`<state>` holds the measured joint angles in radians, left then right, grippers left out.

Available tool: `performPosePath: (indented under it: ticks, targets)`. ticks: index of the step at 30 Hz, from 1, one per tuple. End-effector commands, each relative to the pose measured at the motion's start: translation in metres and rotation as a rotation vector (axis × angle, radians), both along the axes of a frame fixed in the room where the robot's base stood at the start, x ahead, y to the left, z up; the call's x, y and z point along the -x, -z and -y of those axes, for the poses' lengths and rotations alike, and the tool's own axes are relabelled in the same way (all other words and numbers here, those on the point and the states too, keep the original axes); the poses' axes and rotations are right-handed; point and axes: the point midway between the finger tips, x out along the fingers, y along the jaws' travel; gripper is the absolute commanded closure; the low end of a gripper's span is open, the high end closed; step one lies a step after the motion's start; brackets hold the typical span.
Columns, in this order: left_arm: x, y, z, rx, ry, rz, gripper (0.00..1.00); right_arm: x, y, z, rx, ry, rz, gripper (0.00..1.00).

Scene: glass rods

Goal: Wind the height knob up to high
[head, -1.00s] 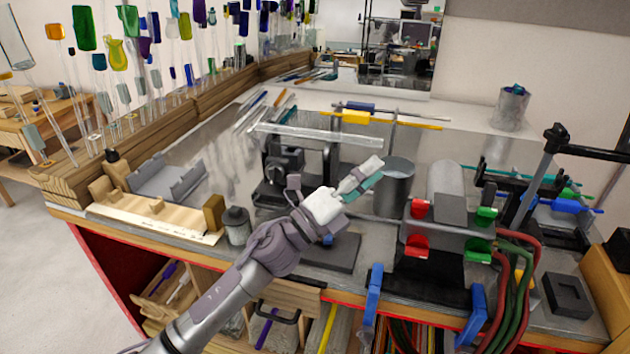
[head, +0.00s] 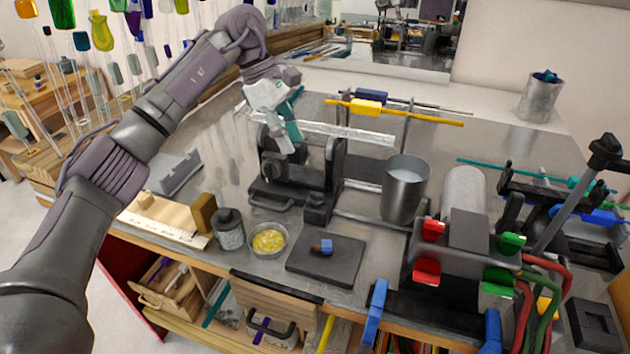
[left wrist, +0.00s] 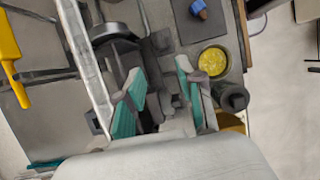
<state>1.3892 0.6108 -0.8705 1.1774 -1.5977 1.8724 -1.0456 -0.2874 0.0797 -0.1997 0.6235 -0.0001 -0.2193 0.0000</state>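The black stand (head: 325,165) stands mid-bench, with a clear glass rod (head: 325,133) lying across it. A small dark round part (head: 268,172) on its left side may be the height knob; I cannot tell its setting. My left gripper (head: 287,135) points down above the stand's left part and hides some of it. In the left wrist view my left gripper (left wrist: 162,88) has its two teal-padded fingers apart, with dark stand parts (left wrist: 160,45) beyond them. I see nothing held, and cannot tell whether the fingers touch the stand. My right gripper is out of view.
Near the stand are a metal cup (head: 405,190), a yellow-filled dish (head: 268,240), a dark jar (head: 229,230) and a dark plate (head: 326,258) with a small blue piece. A burner with red and green knobs (head: 465,250) stands right.

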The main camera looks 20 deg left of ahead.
Motion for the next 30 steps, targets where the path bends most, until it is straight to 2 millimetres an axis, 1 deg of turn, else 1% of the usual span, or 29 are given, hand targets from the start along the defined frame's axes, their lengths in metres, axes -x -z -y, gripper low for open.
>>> performPosePath:
  ticks: [6,8,12,18,23,30]
  targets:
    - [0.002,0.037,0.018,0.003,0.002,-0.006,0.62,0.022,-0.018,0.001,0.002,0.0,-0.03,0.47]
    - [0.002,0.049,0.023,0.004,0.003,-0.007,0.62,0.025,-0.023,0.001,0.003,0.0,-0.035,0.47]
    - [0.003,0.076,0.034,0.005,0.002,-0.005,0.62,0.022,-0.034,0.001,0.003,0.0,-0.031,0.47]
    - [0.002,0.103,0.046,0.006,0.001,-0.002,0.62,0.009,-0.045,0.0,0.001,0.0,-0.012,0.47]
    - [0.002,0.114,0.049,0.005,0.001,-0.001,0.62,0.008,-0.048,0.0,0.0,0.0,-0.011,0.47]
    - [0.002,0.116,0.05,0.005,0.001,0.001,0.62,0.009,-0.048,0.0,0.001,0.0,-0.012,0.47]
